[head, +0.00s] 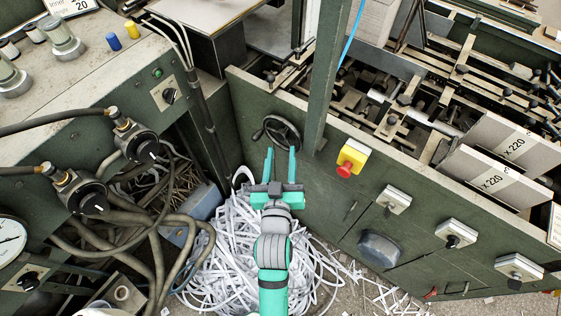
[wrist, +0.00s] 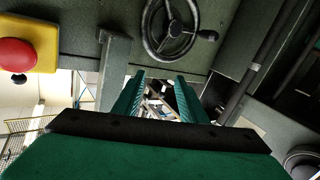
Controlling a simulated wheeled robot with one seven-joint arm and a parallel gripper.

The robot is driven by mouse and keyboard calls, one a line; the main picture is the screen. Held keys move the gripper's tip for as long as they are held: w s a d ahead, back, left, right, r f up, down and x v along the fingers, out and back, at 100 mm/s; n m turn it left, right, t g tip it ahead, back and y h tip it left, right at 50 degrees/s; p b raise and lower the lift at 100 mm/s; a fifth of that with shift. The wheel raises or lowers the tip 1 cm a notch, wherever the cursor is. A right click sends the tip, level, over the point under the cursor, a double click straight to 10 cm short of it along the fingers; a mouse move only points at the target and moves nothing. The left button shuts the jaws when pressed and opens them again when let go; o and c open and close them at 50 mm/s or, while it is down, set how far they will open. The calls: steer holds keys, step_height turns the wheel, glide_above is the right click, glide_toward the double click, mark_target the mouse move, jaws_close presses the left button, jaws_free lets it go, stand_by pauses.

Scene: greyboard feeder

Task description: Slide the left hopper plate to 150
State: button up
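My gripper (head: 280,160) is open and empty in front of the green machine panel, below the black handwheel (head: 277,133). In the wrist view, the two teal fingers of my gripper (wrist: 161,85) stand apart with nothing between them. The handwheel (wrist: 170,27) shows beyond them, not touched. The hopper area (head: 440,90) with its rods, clamps and plates lies to the upper right of my gripper in the head view. I cannot tell which piece there is the left hopper plate. No readable 150 mark shows.
A green post (head: 328,75) rises right of the handwheel. A red stop button (head: 344,171) on a yellow box and several switches line the panel. Paper strips (head: 240,250) heap on the floor; hoses (head: 140,220) hang left.

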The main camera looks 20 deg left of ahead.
steer(key=shift+s+d+f, duration=0.2)
steer(key=shift+s, duration=0.15)
steer(key=m, duration=0.4)
glide_toward(271, 82)
steer(key=shift+t+y, duration=0.3)
steer(key=shift+y, duration=0.1)
steer(key=x, duration=1.1)
steer(key=shift+w+d+f, duration=0.1)
steer(key=shift+w+f, duration=0.05)
steer(key=shift+f, duration=0.25)
